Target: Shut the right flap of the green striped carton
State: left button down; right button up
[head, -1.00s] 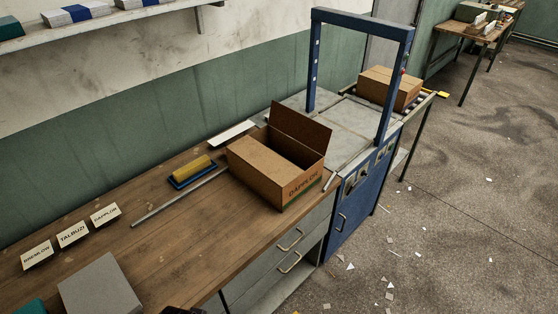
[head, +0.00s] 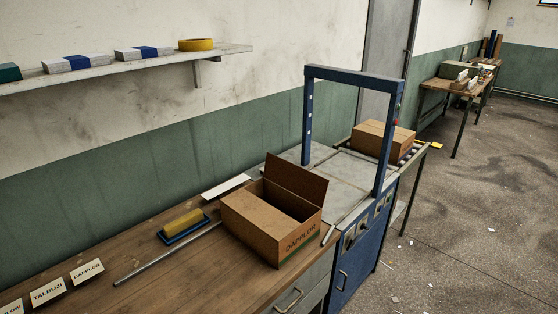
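The carton marked DAPPLOR (head: 262,236) stands on the wooden bench at its right end, next to the blue-framed machine. A thin green stripe shows low on its right-hand face. One flap (head: 296,187) stands up at the back right, leaning outward. The left part of the top looks covered by a flap (head: 245,200), and a dark opening shows beside it. The inside is mostly in shadow. Neither of my grippers is in view.
A blue machine frame (head: 307,120) rises over a grey bed right of the carton. A closed carton (head: 375,140) sits on rollers beyond it. A metal bar (head: 165,255), a yellow-topped blue tool (head: 184,225) and name cards (head: 87,271) lie on the bench (head: 190,290).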

aim_at(312, 187)
jog(key=l+u, duration=0.1)
jog(key=u, duration=0.35)
jog(key=i+l+u, duration=0.1)
jog(key=u, duration=0.3)
jog(key=l+u, duration=0.15)
jog(key=u, duration=0.3)
jog(key=l+u, duration=0.25)
jog(key=l, duration=0.3)
jog(key=l+u, duration=0.2)
jog(key=l, duration=0.35)
jog(key=l+u, duration=0.25)
jog(key=l, duration=0.35)
jog(key=k+l+u, duration=0.2)
jog(key=l, duration=0.35)
jog(key=l+u, duration=0.25)
jog(key=l, duration=0.3)
jog(key=k+l, duration=0.1)
jog(key=l, duration=0.3)
jog(key=k+l, duration=0.15)
jog(key=l, duration=0.25)
jog(key=k+l, duration=0.1)
jog(key=l, duration=0.3)
jog(key=k+l, duration=0.15)
jog(key=l, duration=0.3)
jog(key=k+l, duration=0.1)
jog(key=l, duration=0.3)
jog(key=k, duration=0.6)
jog(key=i+l+u, duration=0.2)
jog(key=l+u, duration=0.2)
